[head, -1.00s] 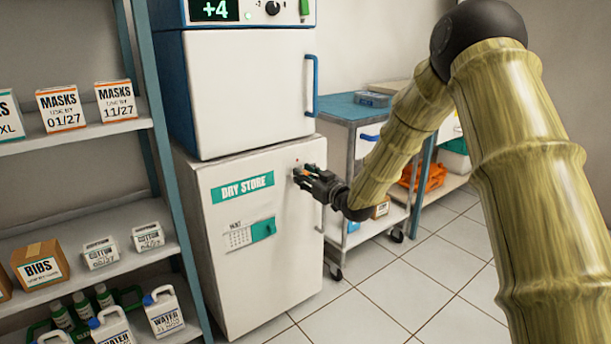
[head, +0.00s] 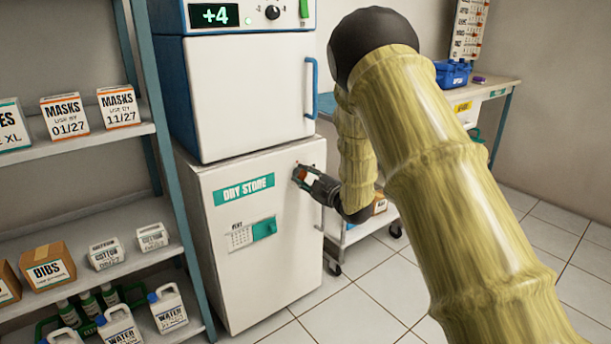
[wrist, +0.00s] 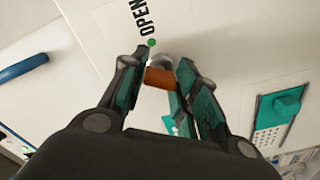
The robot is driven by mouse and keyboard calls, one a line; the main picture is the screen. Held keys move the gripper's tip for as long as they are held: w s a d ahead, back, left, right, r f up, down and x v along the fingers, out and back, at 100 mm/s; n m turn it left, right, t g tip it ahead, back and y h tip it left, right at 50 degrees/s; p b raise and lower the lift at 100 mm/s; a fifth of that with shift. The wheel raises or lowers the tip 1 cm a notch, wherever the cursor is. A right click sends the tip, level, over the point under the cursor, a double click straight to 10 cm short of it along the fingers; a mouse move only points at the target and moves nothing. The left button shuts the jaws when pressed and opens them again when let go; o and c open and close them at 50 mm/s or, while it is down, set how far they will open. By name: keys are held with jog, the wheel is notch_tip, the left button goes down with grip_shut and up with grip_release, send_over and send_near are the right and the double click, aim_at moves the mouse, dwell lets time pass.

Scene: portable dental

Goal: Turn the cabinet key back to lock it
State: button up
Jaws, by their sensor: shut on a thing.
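The white cabinet (head: 270,275) labelled DRY STORE (head: 244,189) stands under a white-doored unit, its door looking closed. My gripper (head: 299,175) is at the cabinet's upper right front, where the lock is. In the wrist view my gripper (wrist: 162,66) has its fingers on both sides of the orange-brown key (wrist: 160,78) and is shut on it. The key sits at a silver round lock (wrist: 162,61), partly hidden by the fingers. A green dot (wrist: 151,42) and the word OPEN (wrist: 138,17) are printed beside the lock. Any other lock marking is hidden.
A shelf rack (head: 163,190) with boxes and bottles stands to the left. A calendar (head: 250,234) is on the cabinet front. A blue handle (head: 310,88) projects from the upper unit. A trolley (head: 365,228) stands close at the right, behind my arm. Floor in front is clear.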

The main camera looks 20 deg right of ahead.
jog(key=n, duration=0.6)
jog(key=shift+n, duration=0.4)
dwell(0.4)
jog(key=o, duration=1)
jog(key=shift+a, duration=0.1)
jog(key=v, duration=1.2)
